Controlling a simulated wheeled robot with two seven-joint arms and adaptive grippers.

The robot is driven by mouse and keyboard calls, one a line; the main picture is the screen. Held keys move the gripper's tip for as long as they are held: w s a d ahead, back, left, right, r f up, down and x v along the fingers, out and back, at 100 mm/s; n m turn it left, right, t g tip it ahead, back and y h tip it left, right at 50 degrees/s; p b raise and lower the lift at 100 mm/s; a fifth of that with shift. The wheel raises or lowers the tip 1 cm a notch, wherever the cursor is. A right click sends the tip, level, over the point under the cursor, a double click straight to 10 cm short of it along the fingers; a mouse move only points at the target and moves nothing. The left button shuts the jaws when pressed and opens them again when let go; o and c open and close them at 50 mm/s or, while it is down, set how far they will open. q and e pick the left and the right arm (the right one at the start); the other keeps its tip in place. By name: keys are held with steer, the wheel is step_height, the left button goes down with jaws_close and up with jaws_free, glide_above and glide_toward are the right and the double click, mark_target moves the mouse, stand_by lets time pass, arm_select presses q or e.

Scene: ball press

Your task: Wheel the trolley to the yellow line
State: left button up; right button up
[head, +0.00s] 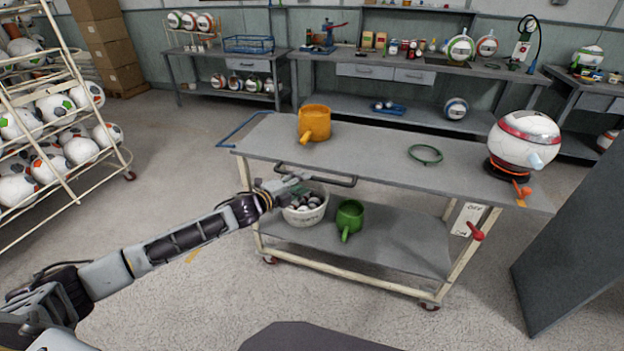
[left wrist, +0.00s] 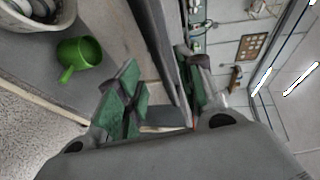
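The trolley (head: 375,150) has a grey top, a lower shelf, cream legs and castors, and stands in front of me. A dark handle bar (head: 335,181) runs along its near side. My left gripper (head: 288,186) is at the left part of this bar. In the left wrist view its green-padded fingers (left wrist: 165,92) are apart, with a dark bar (left wrist: 165,50) passing between them; firm contact cannot be made out. A short yellow mark (head: 193,256) shows on the floor below my left forearm; the forearm may hide more of it. My right gripper is out of view.
The trolley carries an orange mug (head: 314,123), a green ring (head: 425,154) and a ball (head: 524,140) on top, a bucket (head: 305,212) and green mug (head: 349,218) below. A ball rack (head: 62,130) stands left, a grey panel (head: 570,255) right. Floor between rack and trolley is clear.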

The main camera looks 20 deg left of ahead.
arm_select(q)
steer(key=shift+b+x, duration=0.45)
steer(key=shift+x, duration=2.65)
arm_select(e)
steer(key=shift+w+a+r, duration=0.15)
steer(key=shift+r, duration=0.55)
arm_select(q)
steer(key=shift+f, duration=0.1)
jaws_close()
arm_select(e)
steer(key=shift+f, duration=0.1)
